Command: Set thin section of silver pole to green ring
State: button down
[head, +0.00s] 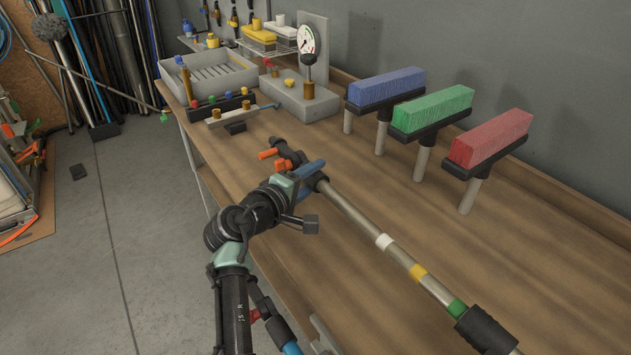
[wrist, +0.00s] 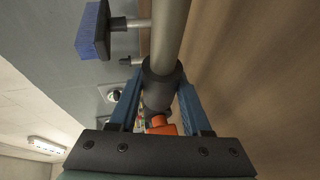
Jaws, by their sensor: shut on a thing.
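A silver pole (head: 352,211) runs diagonally above the workbench, down to the lower right. It carries a white ring (head: 384,241), a yellow ring (head: 417,271) and a green ring (head: 456,307). The green ring lies right beside a thick black sleeve (head: 486,331) at the pole's lower-right end. My gripper (head: 307,173) is at the other end, its blue fingers shut on the pole's black collar, which shows in the wrist view (wrist: 161,86). Orange levers (head: 283,163) stick out beside the collar. Much of the grip is hidden by my arm in the head view.
Blue (head: 386,86), green (head: 432,108) and red (head: 491,138) brush heads stand on posts along the back of the workbench (head: 345,160). A gauge fixture (head: 307,95), valve block and grey tray (head: 208,75) fill the far end. The bench's middle is clear.

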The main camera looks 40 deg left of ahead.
jog(key=shift+c, duration=1.8)
grip_release()
jog(key=shift+s, duration=0.15)
jog(key=p+v, duration=0.1)
jog(key=v, duration=1.1)
jog(key=shift+s+r, duration=0.15)
jog(key=shift+s, duration=0.25)
jog(key=shift+w+d, duration=0.1)
jog(key=shift+d, duration=0.05)
